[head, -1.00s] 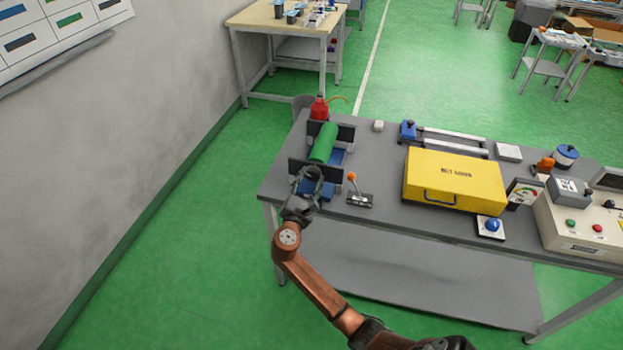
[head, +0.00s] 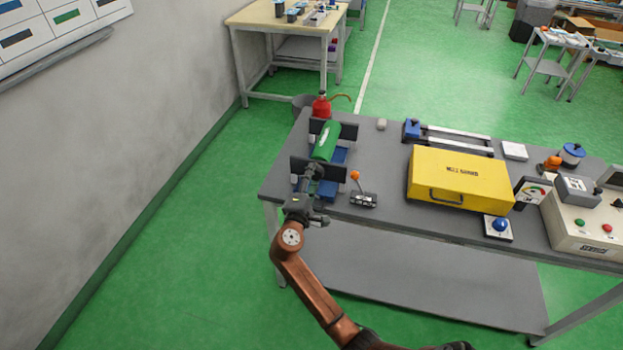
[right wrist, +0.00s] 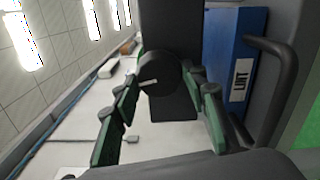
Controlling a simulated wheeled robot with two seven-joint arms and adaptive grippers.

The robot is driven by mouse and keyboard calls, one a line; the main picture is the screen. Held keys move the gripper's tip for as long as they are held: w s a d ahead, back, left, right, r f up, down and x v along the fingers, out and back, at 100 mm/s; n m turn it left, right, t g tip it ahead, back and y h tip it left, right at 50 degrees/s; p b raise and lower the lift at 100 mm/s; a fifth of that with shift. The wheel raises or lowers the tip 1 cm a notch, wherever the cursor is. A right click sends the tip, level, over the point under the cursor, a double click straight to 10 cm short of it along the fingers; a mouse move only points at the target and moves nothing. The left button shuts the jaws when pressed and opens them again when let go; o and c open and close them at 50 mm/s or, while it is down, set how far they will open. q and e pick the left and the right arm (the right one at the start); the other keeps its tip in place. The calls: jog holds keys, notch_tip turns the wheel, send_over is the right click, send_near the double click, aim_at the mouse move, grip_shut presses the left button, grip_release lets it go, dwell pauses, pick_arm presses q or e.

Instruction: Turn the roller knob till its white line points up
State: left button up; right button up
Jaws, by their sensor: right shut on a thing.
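The green roller (head: 326,141) lies between two dark end plates on a blue base at the left end of the grey bench. A pale mark shows on its surface. My right gripper (head: 314,174) is at the near end plate. In the right wrist view the dark round roller knob (right wrist: 165,78) sits between the green finger pads of my right gripper (right wrist: 166,93), which is shut on it. The knob's short white line (right wrist: 148,83) points to the picture's left, the side where the ceiling lights show. My left gripper is out of view.
An orange-tipped lever (head: 357,177) stands just right of my right gripper. A yellow case (head: 460,177) lies farther right on the bench (head: 385,155). A red can (head: 321,107) stands behind the roller. A grey wall (head: 170,80) runs along the left.

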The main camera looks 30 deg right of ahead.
jog(key=shift+f+m+b, duration=0.1)
jog(key=shift+m+b, duration=0.3)
jog(key=shift+m, duration=0.6)
jog(key=o, duration=1.1)
jog(key=shift+o, duration=0.2)
